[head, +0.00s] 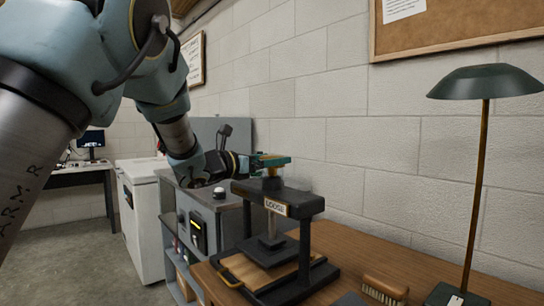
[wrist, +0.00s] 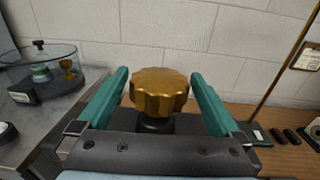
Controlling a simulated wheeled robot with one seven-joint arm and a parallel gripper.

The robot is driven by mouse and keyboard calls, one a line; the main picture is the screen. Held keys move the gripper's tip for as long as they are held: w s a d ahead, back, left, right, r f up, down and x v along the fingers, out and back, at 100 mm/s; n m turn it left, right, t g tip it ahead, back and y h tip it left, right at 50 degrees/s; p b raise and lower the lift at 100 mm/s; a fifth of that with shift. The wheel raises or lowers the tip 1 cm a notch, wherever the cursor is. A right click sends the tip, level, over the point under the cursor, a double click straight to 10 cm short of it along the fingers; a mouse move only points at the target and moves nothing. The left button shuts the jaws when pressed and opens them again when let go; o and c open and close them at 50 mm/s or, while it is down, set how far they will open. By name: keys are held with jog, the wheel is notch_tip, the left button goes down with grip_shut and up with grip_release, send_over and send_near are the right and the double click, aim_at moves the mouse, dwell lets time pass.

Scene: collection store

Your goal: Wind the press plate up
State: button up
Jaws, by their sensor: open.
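The black press (head: 304,255) stands on the wooden bench, with a small label (head: 275,206) on its top beam. Its screw (head: 270,226) runs down through the beam to a dark press plate (head: 268,250) low in the frame, above a wooden board (head: 236,268). Whether the plate touches anything below is unclear. My gripper (head: 273,160) is over the top of the press. In the wrist view, its green fingers (wrist: 160,76) are open, one on each side of the gold knob (wrist: 160,93), with gaps visible. The knob is mostly hidden in the head view.
A green desk lamp (head: 487,82) and a brush (head: 385,289) are on the bench to the right. A grey cabinet (head: 225,228) stands left of the press; a glass-covered device (wrist: 42,75) shows left in the wrist view. The block wall is close behind.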

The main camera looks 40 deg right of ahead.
jog(key=shift+d, duration=0.35)
jog(key=shift+c, duration=0.4)
jog(key=c, duration=1.1)
